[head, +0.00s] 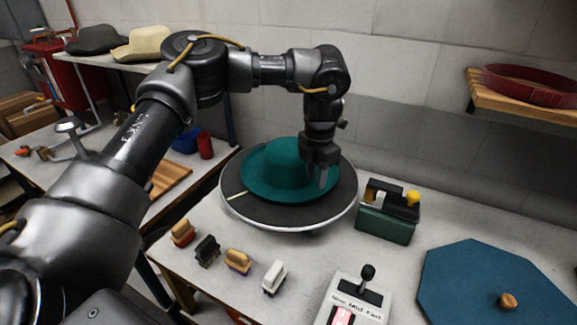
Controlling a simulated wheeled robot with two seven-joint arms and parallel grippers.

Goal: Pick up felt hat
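A teal felt hat (278,170) with a rounded crown and wide brim sits on a round dark turntable (262,213) on the workbench. My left gripper (317,180) points down at the right side of the hat, with its fingers over or at the brim beside the crown. The fingers look spread, with a gap between them. Whether they touch the brim or straddle it cannot be told. My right gripper is not in view.
Several small brushes, including a white one (274,278), lie in front of the turntable. A green box with a yellow knob (386,222) stands to its right. A lever control (357,297) and a blue octagonal board (480,285) are nearer the front right. A shelf with a red hoop (530,86) is on the wall.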

